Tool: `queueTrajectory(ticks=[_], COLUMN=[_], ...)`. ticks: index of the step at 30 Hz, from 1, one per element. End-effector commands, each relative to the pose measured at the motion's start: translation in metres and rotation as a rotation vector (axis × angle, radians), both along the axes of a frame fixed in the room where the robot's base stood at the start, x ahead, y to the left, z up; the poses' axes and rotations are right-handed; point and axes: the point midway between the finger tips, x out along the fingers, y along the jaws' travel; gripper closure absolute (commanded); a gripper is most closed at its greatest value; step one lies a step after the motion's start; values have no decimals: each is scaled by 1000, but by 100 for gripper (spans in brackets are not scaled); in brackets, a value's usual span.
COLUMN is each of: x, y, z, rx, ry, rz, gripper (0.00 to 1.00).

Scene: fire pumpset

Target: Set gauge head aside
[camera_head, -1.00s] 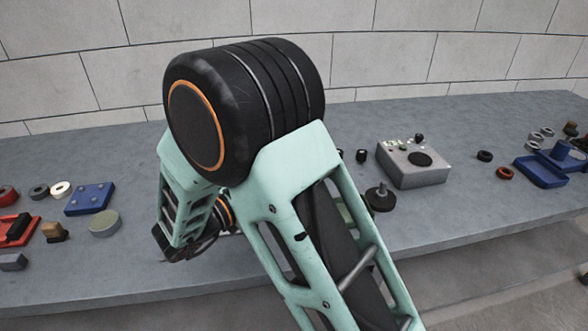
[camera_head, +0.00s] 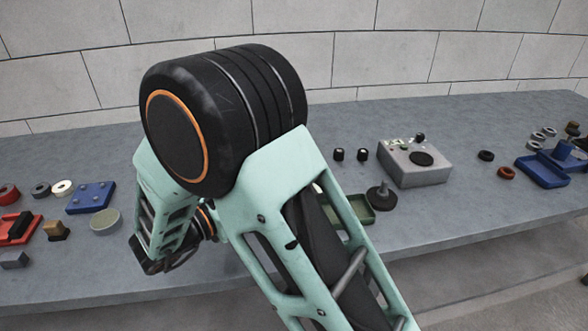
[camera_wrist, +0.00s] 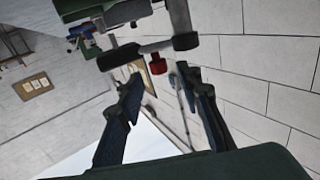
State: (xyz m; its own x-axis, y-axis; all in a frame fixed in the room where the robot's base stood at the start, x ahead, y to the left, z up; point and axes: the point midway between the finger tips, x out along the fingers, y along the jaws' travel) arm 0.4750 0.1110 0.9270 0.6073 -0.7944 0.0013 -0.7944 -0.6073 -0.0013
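No part is plainly marked as the gauge head. Two round candidates lie on the bench: a pale greenish disc (camera_head: 105,221) at the left and a black disc with an upright stem (camera_head: 381,198) right of my arm. My gripper (camera_wrist: 160,76) shows in the wrist view with its two dark fingers spread and nothing between them.
A grey box (camera_head: 414,163) stands on the bench (camera_head: 470,120), with a green tray (camera_head: 355,209) nearer my arm. A blue holed block (camera_head: 90,197), a red tray (camera_head: 18,230) and rings are at the left. A blue tray (camera_head: 540,172) is at the right.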

Motion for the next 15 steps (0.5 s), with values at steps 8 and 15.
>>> queueTrajectory(ticks=[8, 15], x=[-34, -47], y=[46, 61], z=[0, 0], rx=[0, -1], ry=[0, -1], rz=[3, 0], gripper=[67, 67])
